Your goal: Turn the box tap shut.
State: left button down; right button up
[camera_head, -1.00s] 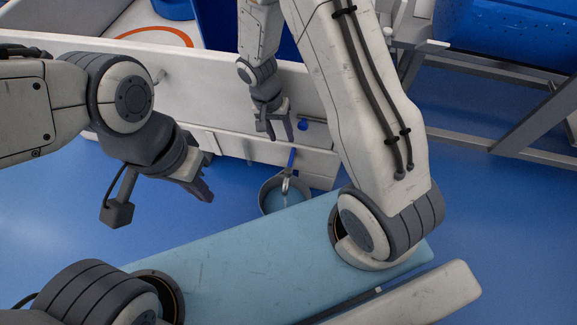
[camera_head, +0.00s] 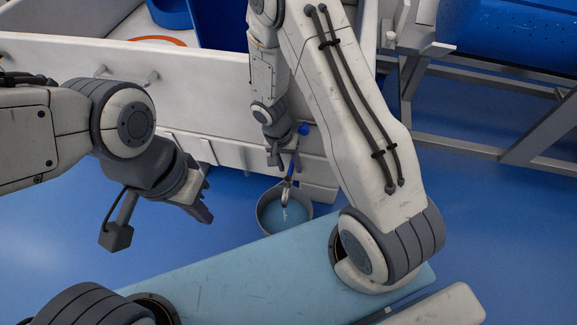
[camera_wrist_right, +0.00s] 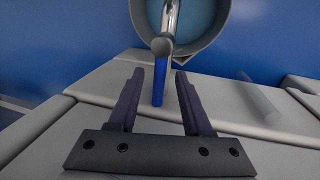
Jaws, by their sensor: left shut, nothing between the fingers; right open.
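The box tap (camera_head: 289,172) has a blue lever and a metal spout, on the lower wall of the white box. It also shows in the right wrist view (camera_wrist_right: 168,22), with its blue lever (camera_wrist_right: 159,84) lying between my fingers in the picture. A pale streak below the spout looks like running water, over a round grey tub (camera_head: 262,214) holding water. My right gripper (camera_head: 283,160) is open just above the tap; its fingers (camera_wrist_right: 158,80) stand either side of the lever, contact unclear. My left gripper (camera_head: 206,203) is shut and empty, left of the tub.
A grey metal frame (camera_head: 465,148) stands at right beneath a blue container (camera_head: 510,35). Blue floor (camera_head: 235,190) is open around the tub.

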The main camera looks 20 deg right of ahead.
grip_shut()
jog(key=shift+w, duration=0.1)
dwell(1.3)
